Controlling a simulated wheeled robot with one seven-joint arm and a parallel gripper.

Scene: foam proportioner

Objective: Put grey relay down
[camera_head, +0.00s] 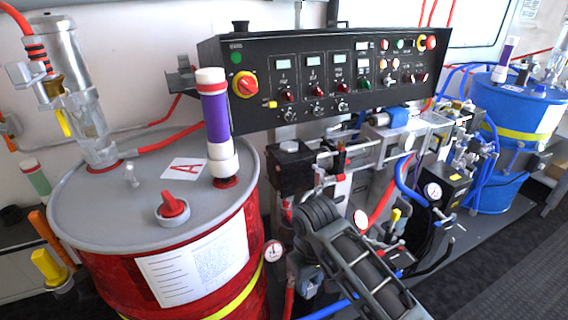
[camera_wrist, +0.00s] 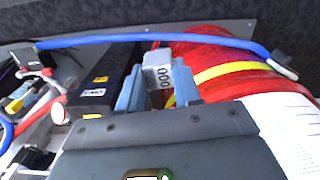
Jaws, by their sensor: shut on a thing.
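In the wrist view my gripper (camera_wrist: 158,88) is shut on the grey relay (camera_wrist: 157,70), a small grey block with dark markings on its near face. The relay sits between the two blue-grey fingers and sticks out a little past their tips. Behind it are the red drum and a black box. I cannot tell whether the relay touches anything below. In the head view my arm reaches in from the bottom, and I cannot make out the fingers or the relay.
A red drum (camera_head: 98,281) with a yellow band stands at the left; it also shows in the wrist view (camera_wrist: 212,52). A blue hose (camera_wrist: 120,39) crosses behind the relay. A black control panel (camera_head: 330,75) hangs above crowded pipes and gauges. Dark floor (camera_head: 510,245) lies open at the right.

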